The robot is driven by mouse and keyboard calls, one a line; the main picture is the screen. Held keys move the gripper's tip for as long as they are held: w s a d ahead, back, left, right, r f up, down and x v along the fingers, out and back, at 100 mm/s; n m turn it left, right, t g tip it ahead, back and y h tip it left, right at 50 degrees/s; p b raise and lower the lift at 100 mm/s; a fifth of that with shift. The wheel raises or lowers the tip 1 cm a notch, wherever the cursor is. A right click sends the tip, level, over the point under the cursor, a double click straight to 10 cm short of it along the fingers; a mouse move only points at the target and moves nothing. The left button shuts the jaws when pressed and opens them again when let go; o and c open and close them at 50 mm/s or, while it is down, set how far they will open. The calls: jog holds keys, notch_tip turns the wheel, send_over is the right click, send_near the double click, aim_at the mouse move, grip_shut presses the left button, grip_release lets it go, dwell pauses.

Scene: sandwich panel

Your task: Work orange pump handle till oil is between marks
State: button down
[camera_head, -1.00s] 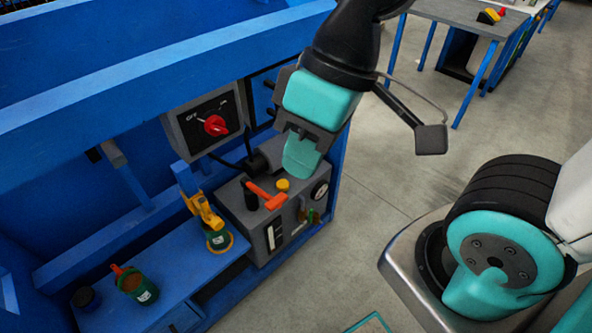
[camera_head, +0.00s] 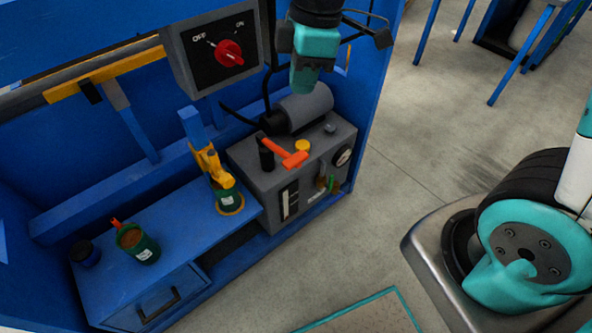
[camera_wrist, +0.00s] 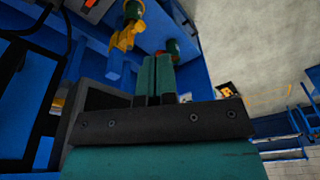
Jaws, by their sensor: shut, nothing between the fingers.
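The orange pump handle (camera_head: 287,154) sits on top of the grey pump unit (camera_head: 262,187), beside a black cylinder. A narrow upright level gauge (camera_head: 289,198) is on the unit's front face; its oil level and marks are too small to read.
The switch box (camera_head: 222,50) with a red knob is left of my gripper. A yellow cap (camera_head: 302,146) is close to the handle. A yellow tool on a green can (camera_head: 228,199), an open green can (camera_head: 138,244) and a dark jar (camera_head: 85,254) stand on the blue bench to the left.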

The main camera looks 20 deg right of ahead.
aim_at(296, 159)
jog(key=w+d+f+n+h+b, duration=0.1)
jog(key=w+f+n+b, duration=0.1)
jog(key=f, duration=0.5)
jog(key=w+d+f+n+b, duration=0.1)
jog(key=w+f+n+b, duration=0.1)
jog(key=w+f+n, duration=0.2)
notch_tip(296, 159, down, 3)
jog(key=w, duration=0.2)
jog(key=shift+w+d+h+b, duration=0.25)
jog(key=shift+w+h+b, duration=0.15)
notch_tip(296, 159, down, 14)
jog(key=b, duration=0.3)
jog(key=shift+a, duration=0.1)
